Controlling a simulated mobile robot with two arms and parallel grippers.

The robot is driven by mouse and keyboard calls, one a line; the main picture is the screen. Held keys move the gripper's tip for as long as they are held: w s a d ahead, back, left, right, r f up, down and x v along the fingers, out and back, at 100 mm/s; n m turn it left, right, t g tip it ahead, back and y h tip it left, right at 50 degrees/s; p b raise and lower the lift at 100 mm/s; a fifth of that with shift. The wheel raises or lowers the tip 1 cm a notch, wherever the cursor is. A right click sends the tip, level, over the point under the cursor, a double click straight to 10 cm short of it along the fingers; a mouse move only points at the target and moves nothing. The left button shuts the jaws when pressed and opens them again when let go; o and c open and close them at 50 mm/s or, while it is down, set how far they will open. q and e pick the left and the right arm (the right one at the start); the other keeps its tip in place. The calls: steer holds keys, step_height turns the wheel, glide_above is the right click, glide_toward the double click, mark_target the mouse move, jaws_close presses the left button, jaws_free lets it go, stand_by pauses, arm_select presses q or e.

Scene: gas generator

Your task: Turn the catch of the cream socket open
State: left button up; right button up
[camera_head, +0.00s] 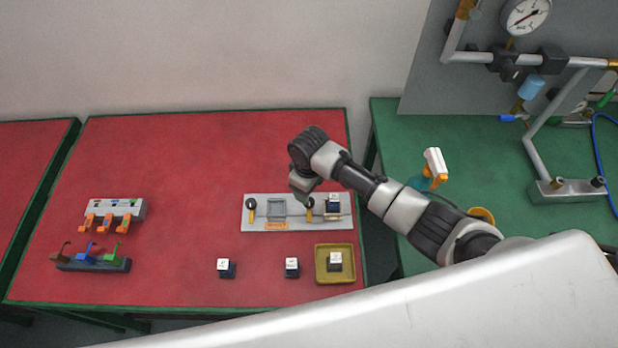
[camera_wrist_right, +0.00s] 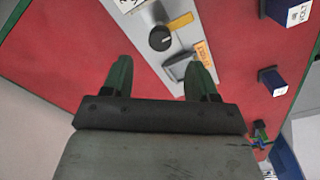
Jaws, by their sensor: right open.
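A grey plate (camera_head: 262,227) lies on the red table with two sockets and two black catch knobs. The right knob (camera_head: 310,216) shows beside a socket holding a dark block with a white top (camera_head: 333,203); I cannot make out that socket's cream colour surely. In the wrist view a black knob (camera_wrist_right: 162,38) with a yellow lever (camera_wrist_right: 181,21) lies ahead of my fingers. The left, grey square socket (camera_head: 276,207) is empty; it also shows in the wrist view (camera_wrist_right: 180,68). My right gripper (camera_wrist_right: 160,72) is open and empty, apart from the knob. My left gripper is out of view.
Dark blocks (camera_head: 226,268) (camera_head: 292,267) stand in front of the plate, and another sits in an olive tray (camera_head: 322,279). Racks with orange (camera_head: 112,213) and coloured hooks (camera_head: 93,263) stand at left. A green table with pipes (camera_head: 540,152) is at right.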

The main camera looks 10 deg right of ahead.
steer(key=shift+r, duration=2.15)
steer(key=shift+f, duration=0.1)
